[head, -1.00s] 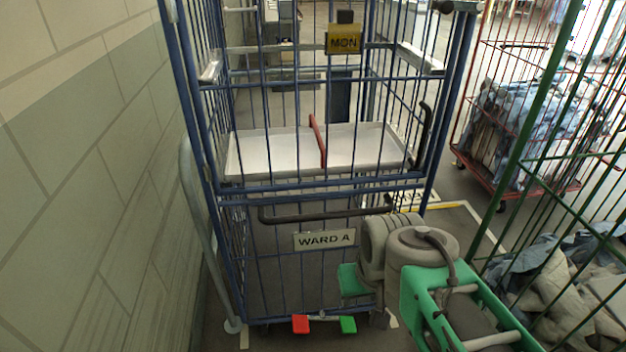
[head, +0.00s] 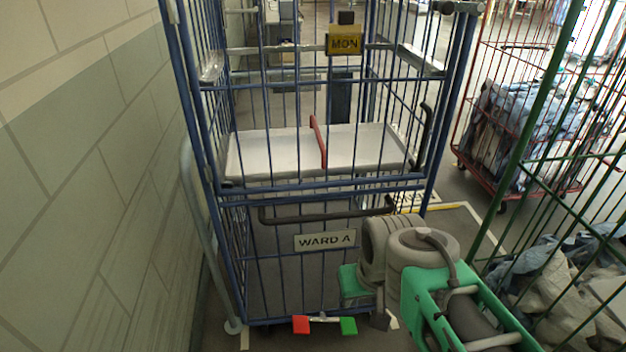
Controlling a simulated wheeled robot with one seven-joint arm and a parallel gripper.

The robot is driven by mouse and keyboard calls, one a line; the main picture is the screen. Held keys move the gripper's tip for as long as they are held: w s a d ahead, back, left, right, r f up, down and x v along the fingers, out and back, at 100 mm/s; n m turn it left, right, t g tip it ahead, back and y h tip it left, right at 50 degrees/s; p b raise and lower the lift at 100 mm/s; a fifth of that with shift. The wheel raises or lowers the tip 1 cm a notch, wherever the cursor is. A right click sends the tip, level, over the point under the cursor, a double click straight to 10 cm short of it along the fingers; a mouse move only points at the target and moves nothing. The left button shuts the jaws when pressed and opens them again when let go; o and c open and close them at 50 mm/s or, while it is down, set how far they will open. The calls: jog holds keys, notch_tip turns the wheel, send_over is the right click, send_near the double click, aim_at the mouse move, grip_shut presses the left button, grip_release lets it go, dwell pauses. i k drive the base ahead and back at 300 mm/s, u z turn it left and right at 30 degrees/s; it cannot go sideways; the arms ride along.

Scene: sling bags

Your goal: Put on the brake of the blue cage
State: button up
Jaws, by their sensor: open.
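The blue cage (head: 258,188) stands upright ahead of me, beside the wall, with a "MON" tag (head: 344,41) and a "WARD A" plate (head: 324,241). At its foot are a red pedal (head: 301,325) on the left and a green pedal (head: 348,326) on the right, joined by a pale bar. The two pedals look about level. My gripper (head: 380,316) is low at the cage's right front, to the right of the green pedal and apart from it. It is open and mostly hidden behind my own wrist. I see nothing in it.
A grey rail (head: 196,215) runs along the wall at the left. A green cage (head: 533,135) with cloth inside stands close on the right. A red cage (head: 520,165) of laundry is behind it. A white shelf (head: 265,155) and a dark handle (head: 300,216) are on the blue cage.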

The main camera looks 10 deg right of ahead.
aim_at(300, 326)
jog(key=u, duration=0.05)
jog(key=k, duration=0.5)
jog(key=u, duration=0.9)
jog(key=i, duration=0.7)
jog(key=z, duration=0.95)
jog(key=i, duration=0.5)
